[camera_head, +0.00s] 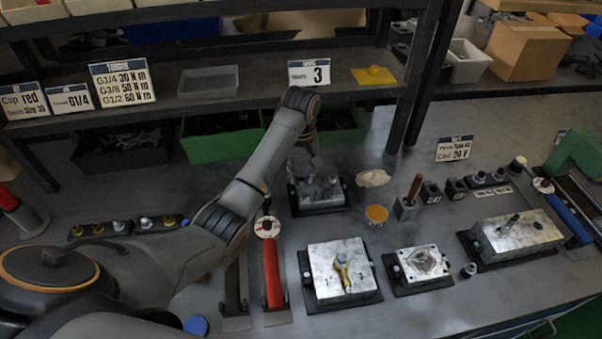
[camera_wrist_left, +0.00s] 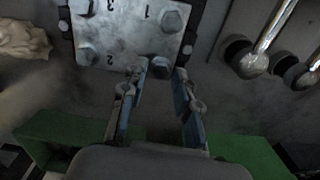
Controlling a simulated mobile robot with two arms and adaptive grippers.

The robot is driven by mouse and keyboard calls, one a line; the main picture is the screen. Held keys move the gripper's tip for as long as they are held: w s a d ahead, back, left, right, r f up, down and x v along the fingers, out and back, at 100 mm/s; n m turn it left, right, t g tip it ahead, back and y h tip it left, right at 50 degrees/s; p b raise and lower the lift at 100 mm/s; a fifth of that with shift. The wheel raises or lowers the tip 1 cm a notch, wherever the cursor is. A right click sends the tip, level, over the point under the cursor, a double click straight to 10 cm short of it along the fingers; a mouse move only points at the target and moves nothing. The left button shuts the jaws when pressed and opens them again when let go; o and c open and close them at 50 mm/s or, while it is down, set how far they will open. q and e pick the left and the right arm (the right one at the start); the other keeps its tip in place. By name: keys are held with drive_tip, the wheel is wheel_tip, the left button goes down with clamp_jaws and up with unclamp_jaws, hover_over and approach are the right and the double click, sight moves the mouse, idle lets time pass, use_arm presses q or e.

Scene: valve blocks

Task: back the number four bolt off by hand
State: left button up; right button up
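The metal valve block (camera_head: 320,192) stands on a dark base at the back of the bench, below the sign with a 3. In the left wrist view its plate (camera_wrist_left: 125,35) has hex bolts near its corners, and marks 1, 2 and 3 are readable upside down. The bolt (camera_wrist_left: 160,68) at the lower right corner has no readable number; a finger may cover it. My left gripper (camera_wrist_left: 160,80) is open, its fingertips on either side of this bolt; contact cannot be told. In the head view the left gripper (camera_head: 309,162) is at the block's back edge. My right gripper is not in view.
A larger block with a yellow fitting (camera_head: 343,268), a smaller plate block (camera_head: 421,262) and a long block (camera_head: 520,232) stand in front and right. A red-handled wrench (camera_head: 272,270) lies left. A cloth (camera_head: 373,178) and orange-topped tin (camera_head: 376,214) are right of the block.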

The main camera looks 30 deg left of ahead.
use_arm(q)
drive_tip(key=shift+m, duration=0.9)
drive_tip(key=shift+d+p, duration=0.1)
drive_tip(key=shift+p, duration=0.7)
